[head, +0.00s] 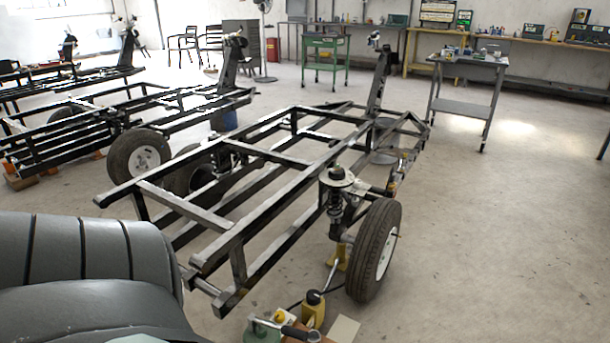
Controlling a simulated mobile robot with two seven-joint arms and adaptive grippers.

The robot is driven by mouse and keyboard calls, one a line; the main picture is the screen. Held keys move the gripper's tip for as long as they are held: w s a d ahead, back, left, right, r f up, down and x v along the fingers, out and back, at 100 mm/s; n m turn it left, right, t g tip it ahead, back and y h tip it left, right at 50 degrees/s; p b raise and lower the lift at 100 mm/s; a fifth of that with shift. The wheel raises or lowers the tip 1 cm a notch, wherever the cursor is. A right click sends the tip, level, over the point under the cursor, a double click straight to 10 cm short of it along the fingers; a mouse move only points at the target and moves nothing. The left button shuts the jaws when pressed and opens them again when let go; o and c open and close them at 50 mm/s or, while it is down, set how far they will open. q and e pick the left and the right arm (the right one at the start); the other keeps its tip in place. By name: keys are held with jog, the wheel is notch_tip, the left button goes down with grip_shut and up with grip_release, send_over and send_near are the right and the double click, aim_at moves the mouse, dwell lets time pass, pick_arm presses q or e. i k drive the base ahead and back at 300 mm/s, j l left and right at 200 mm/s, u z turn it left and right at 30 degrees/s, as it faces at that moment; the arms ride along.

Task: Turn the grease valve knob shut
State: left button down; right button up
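I cannot pick out the grease valve knob with certainty in the head view. At the bottom edge is a group of small items: a green metal part (262,331) with a dark bar beside it, a small yellow-and-white item (281,316) and a yellow container (314,310) with a black top. The picture's lower edge cuts this group off. A black-framed trailer chassis (190,208) stands behind it, with a spring suspension unit (337,197) by its right wheel (377,250). Neither of my grippers shows.
Another chassis (60,150) stands at the left. A grey trolley (470,105) and a green cart (325,50) stand behind. Workbenches line the back wall. The floor (500,230) at the right is clear.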

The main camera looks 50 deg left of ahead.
aim_at(280, 318)
jog(key=i, duration=1.7)
jog(key=i+u, duration=0.15)
jog(key=i, duration=0.65)
jog(key=i+l+u, duration=0.1)
jog(key=i+l, duration=0.15)
jog(key=i, duration=0.55)
jog(key=i+u, duration=0.1)
jog(key=u, duration=3.5)
